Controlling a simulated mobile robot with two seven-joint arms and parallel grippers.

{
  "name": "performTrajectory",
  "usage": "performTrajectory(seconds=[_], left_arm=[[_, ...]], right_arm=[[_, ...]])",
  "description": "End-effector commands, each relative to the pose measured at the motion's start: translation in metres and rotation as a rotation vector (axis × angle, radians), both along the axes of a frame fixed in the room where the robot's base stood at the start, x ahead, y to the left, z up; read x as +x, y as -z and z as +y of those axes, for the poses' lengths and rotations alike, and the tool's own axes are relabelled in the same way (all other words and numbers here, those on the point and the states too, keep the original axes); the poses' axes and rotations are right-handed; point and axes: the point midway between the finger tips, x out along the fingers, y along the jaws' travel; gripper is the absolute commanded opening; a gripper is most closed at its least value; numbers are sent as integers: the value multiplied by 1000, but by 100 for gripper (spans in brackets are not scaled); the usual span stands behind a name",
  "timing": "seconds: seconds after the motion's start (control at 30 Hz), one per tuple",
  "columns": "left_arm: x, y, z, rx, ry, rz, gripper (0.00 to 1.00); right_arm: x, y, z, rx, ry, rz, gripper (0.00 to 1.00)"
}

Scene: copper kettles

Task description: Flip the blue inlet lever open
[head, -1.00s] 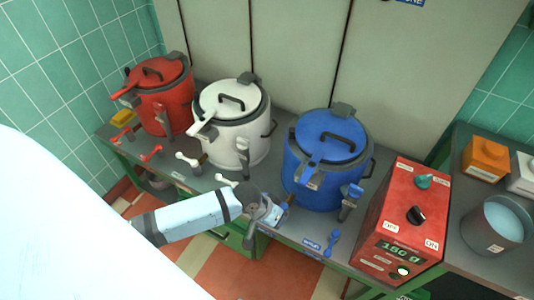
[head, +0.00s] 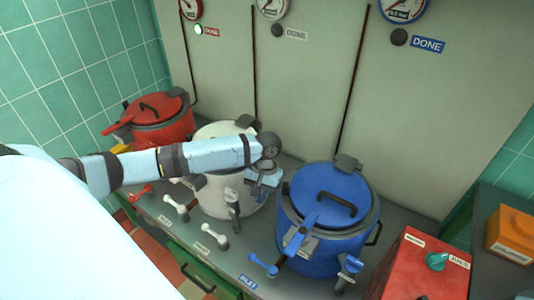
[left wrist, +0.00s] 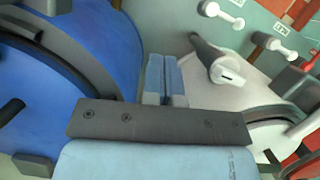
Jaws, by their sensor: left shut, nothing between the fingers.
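The blue inlet lever (head: 263,264) is a small blue handle with a knob at each end, on the bench front by a blue label. It lies at the front left of the blue kettle (head: 318,252). My left gripper (head: 262,188) is shut and empty, up between the white and blue kettles, behind and above the lever. In the left wrist view its closed fingertips (left wrist: 164,82) are between the blue kettle (left wrist: 95,50) on the left and a grey tap handle with a white end (left wrist: 218,65) on the right. The lever does not show clearly there. My right gripper is not in view.
The white kettle (head: 215,190), partly behind my left arm, and the red kettle (head: 158,125) stand to the left. White levers (head: 215,236) line the bench front. A red control box (head: 425,265) is at right. Gauges hang on the back panel.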

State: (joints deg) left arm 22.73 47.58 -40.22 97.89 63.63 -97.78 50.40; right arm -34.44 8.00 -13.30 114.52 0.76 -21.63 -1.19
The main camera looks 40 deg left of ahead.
Motion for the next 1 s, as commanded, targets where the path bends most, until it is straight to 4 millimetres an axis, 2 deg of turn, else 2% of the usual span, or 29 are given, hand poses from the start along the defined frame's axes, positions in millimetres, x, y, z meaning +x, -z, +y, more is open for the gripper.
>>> performTrajectory(seconds=[0.37,0.53,0.67,1.0], left_arm=[[0,0,0,1,0,0,0],[-3,8,-1,1,0,1,0],[-9,27,-2,0,0,3,0],[-29,98,-9,0,0,3,0]], right_arm=[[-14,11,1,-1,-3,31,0],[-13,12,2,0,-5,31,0],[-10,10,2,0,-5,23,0],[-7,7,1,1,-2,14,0]])
